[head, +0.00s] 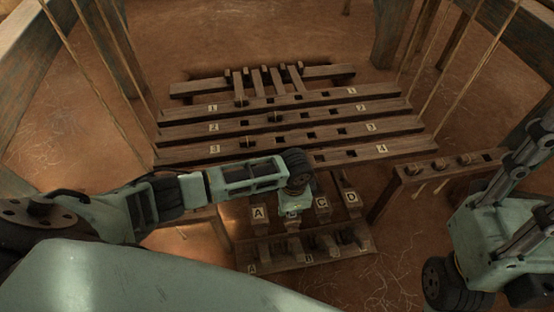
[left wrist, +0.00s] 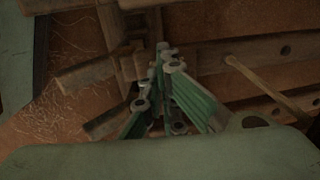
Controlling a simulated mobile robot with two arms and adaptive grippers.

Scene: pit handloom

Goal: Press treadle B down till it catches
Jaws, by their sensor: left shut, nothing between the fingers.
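The four treadles have lettered pads in a row in the head view: A (head: 258,212), C (head: 321,203) and D (head: 351,198). The pad of treadle B (head: 292,225) sits between A and C, mostly covered from above by my left gripper (head: 293,208). My left gripper points down over B, shut and empty. Its green fingers also show in the left wrist view (left wrist: 163,50), tips together among wooden bars. Whether the tips touch B, and whether B is caught, I cannot tell. My right arm is at the right edge; its gripper is out of sight.
A low slotted wooden rack (head: 275,262) with small letters stands in front of the treadles. Numbered crossbars (head: 290,134) lie behind them. A pegged rail (head: 445,167) stands to the right. Taut cords run up at both sides.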

